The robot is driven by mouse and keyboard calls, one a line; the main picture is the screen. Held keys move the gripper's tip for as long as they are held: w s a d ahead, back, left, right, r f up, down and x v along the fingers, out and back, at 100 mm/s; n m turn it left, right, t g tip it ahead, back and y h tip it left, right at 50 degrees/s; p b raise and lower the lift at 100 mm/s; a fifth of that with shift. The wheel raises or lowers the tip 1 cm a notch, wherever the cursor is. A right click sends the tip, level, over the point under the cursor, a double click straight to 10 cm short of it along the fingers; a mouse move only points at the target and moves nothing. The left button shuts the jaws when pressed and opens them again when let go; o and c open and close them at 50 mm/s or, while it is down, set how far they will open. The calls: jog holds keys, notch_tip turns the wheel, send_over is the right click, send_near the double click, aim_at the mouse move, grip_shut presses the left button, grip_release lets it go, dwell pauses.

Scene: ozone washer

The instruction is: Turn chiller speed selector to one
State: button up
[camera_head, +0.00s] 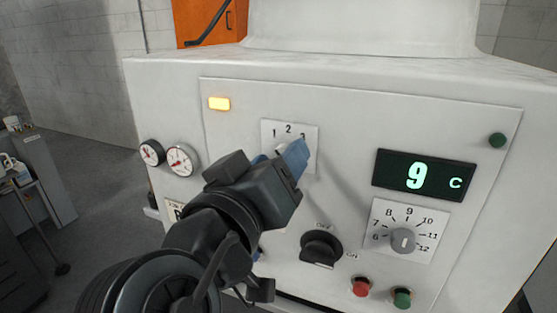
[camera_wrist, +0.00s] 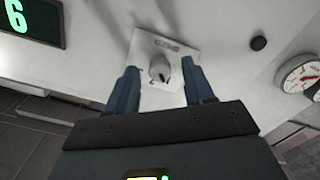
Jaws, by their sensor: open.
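The chiller speed selector is a small light grey knob (camera_wrist: 160,67) on a white square plate (camera_head: 309,131) marked 1, 2 and 3, at the upper middle of the panel. A dark mark shows on the knob's lower right in the wrist view, which is upside down. I cannot tell which number it points to. My gripper (camera_head: 279,154) is open in front of the plate and hides most of the knob in the head view. In the wrist view its two blue fingers (camera_wrist: 161,84) stand apart on either side of the knob, with gaps showing; contact is not visible.
To the right are a green 9 C display (camera_head: 420,175), a temperature dial (camera_head: 403,240) and a black on/off switch (camera_head: 321,247). Red (camera_head: 361,287) and green (camera_head: 402,298) buttons sit low. Two gauges (camera_head: 181,159) are at left, a lit yellow lamp (camera_head: 219,104) above.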

jog(key=b+v, duration=0.1)
jog(key=v, duration=0.6)
jog(key=s+d+f+n+y, duration=0.1)
jog(key=d+f+n+y, duration=0.2)
jog(key=d+f, duration=0.5)
jog(key=s+d+f+n+y, duration=0.1)
jog(key=d+f+n+y, duration=0.25)
jog(key=f, duration=0.95)
jog(key=s+d+f+g+y, duration=0.2)
jog(key=s+d+f, duration=0.45)
jog(key=s, duration=0.25)
jog(key=s+d+r+m+h, duration=0.1)
jog(key=s+d+r+m, duration=0.1)
jog(key=s, duration=0.7)
jog(key=s+d+r+m+h, duration=0.1)
jog(key=s+d+m, duration=0.4)
jog(key=s, duration=0.5)
jog(key=shift+d+r+m, duration=0.25)
jog(key=shift+r+m, duration=0.2)
jog(key=shift+m, duration=0.4)
